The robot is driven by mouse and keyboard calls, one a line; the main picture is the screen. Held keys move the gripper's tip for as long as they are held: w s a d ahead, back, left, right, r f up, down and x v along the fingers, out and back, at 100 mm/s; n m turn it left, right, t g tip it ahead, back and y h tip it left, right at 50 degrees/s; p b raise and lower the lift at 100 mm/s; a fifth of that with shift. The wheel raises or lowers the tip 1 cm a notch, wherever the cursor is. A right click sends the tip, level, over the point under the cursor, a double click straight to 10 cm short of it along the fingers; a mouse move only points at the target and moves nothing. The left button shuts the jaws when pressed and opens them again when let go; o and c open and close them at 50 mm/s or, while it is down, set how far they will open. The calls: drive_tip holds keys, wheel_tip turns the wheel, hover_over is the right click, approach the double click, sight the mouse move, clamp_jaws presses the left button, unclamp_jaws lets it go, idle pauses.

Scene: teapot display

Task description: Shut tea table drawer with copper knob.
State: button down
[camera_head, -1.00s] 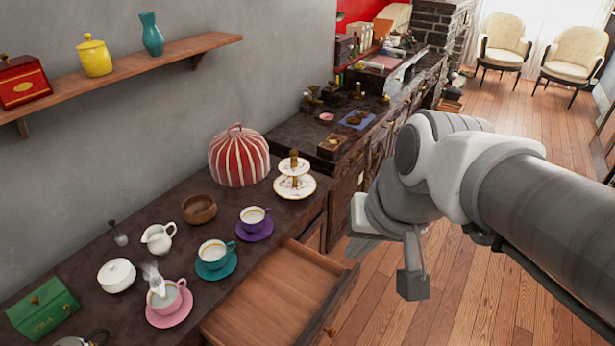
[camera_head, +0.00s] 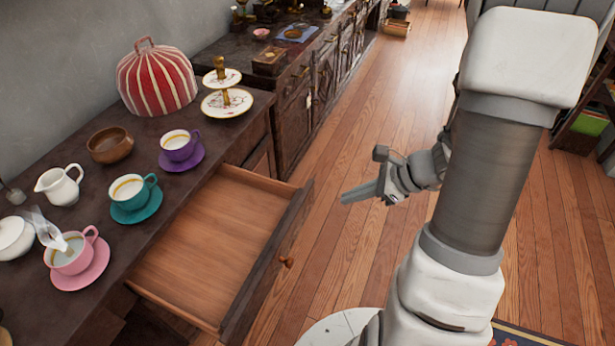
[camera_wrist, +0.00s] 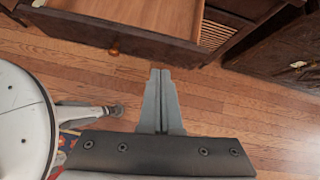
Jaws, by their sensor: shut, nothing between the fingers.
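The tea table drawer (camera_head: 215,235) is pulled open and looks empty inside. Its copper knob (camera_head: 286,262) sits on the outer front panel; the knob also shows in the wrist view (camera_wrist: 114,52), up and left of the fingertips. My gripper (camera_head: 343,199) is to the right of the drawer front in the head view, apart from it, fingers pointing left towards it. In the wrist view its fingers (camera_wrist: 160,73) are pressed together with nothing between them. The tea table (camera_head: 75,215) stands against the wall.
Pink (camera_head: 73,252), teal (camera_head: 133,192) and purple (camera_head: 180,148) cups on saucers stand near the table's edge above the drawer. A striped tea cosy (camera_head: 157,79) and tiered stand (camera_head: 225,95) are behind. Wooden floor (camera_head: 385,130) is clear in front. A dark cabinet (camera_head: 310,95) adjoins beyond.

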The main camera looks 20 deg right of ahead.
wheel_tip(320, 180, down, 3)
drive_tip(key=d+m, duration=0.2)
drive_tip(key=b, duration=0.5)
approach(302, 208)
drive_tip(key=shift+t, duration=0.3)
drive_tip(key=x, duration=0.5)
drive_tip(key=shift+s+f, duration=0.3)
drive_tip(key=shift+f, duration=0.2)
drive_tip(key=shift+w+a, duration=0.25)
drive_tip(key=shift+a, duration=0.1)
drive_tip(key=w+a, duration=1.4)
drive_tip(key=a, duration=0.4)
drive_tip(key=shift+w+a+b, duration=0.25)
drive_tip(key=shift+w+b, duration=0.05)
drive_tip(key=shift+w, duration=0.05)
drive_tip(key=shift+d, duration=0.15)
